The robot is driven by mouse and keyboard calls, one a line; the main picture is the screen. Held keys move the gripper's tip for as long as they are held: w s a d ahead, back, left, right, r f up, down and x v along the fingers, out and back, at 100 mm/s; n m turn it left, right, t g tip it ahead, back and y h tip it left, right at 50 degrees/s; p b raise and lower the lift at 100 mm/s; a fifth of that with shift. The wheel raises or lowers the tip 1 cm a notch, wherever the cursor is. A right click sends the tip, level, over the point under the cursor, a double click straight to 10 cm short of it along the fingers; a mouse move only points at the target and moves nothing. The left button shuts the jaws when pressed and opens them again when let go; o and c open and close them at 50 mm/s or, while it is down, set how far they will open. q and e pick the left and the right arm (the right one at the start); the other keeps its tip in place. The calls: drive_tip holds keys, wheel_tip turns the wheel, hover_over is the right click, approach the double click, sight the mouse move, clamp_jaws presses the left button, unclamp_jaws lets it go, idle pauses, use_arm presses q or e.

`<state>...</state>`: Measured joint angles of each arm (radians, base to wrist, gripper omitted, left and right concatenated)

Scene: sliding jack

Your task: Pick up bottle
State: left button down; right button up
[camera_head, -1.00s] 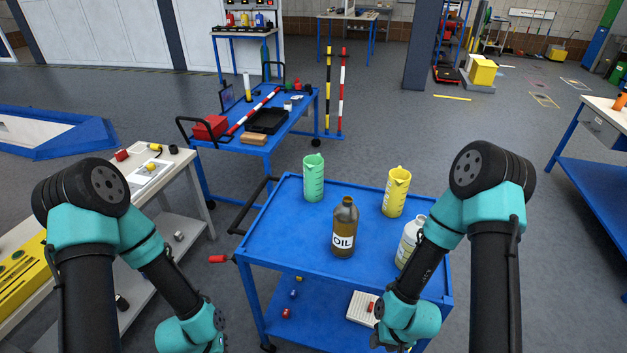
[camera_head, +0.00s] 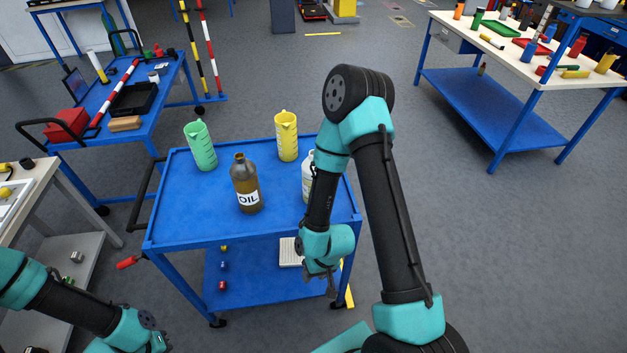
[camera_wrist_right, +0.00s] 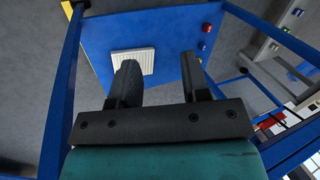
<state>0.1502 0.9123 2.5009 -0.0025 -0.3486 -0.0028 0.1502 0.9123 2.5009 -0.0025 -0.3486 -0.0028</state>
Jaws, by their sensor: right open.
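A brown bottle labelled OIL (camera_head: 246,186) stands upright on the blue cart's top (camera_head: 205,225). A white bottle (camera_head: 307,177) stands to its right, partly hidden behind my right arm. My right gripper (camera_head: 331,290) hangs in front of the cart's right front side, below the top's level and apart from both bottles. In the right wrist view its two dark fingers (camera_wrist_right: 162,85) are apart with nothing between them, facing the cart's lower shelf. My left arm shows at the lower left; its fingers cannot be made out.
A green jug (camera_head: 200,147) and a yellow jug (camera_head: 287,137) stand behind the bottles. The lower shelf (camera_head: 255,284) holds a white grid block (camera_head: 290,252) and small coloured parts. A second blue cart with tools (camera_head: 125,124) stands behind left, and a workbench (camera_head: 500,50) at right.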

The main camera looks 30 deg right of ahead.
drive_tip(key=o, duration=1.1)
